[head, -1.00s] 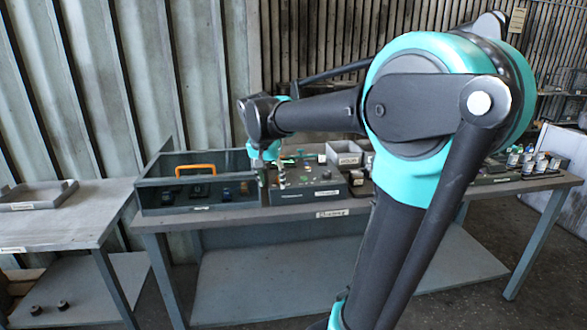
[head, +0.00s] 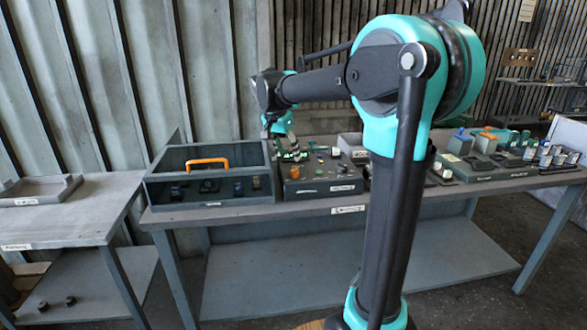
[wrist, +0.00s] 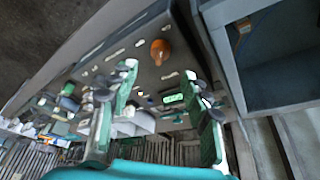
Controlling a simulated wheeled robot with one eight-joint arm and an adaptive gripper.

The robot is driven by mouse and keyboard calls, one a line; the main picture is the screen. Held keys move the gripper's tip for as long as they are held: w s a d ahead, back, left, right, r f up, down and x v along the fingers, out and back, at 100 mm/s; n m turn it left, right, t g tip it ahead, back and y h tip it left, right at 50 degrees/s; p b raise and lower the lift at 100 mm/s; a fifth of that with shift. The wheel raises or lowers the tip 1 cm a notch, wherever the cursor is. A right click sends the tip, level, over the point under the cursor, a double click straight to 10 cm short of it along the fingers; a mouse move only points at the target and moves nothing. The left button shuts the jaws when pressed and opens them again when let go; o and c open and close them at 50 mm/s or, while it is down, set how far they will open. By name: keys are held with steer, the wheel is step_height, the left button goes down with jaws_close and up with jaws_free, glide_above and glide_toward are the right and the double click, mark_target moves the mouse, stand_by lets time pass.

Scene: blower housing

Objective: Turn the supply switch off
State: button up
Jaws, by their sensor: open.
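A grey control box (head: 322,188) stands on the bench, with small knobs, lamps and a lit green display on its sloped top. In the wrist view the panel (wrist: 143,72) carries a round orange knob (wrist: 160,50), a green display (wrist: 173,98) and several pale labels too blurred to read. I cannot tell which control is the supply switch, or its position. My gripper (head: 287,152) is over the back left of the box. In the wrist view my gripper (wrist: 158,85) is open, its green fingers apart with nothing between them. Contact with the panel cannot be told.
Small parts crowd the bench to the right, partly behind my arm. A side table (head: 75,215) with a shallow tray (head: 38,190) is at the left.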

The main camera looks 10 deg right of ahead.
mark_target(294, 169)
steer(key=x, duration=0.8)
steer(key=shift+s, duration=0.1)
jaws_close()
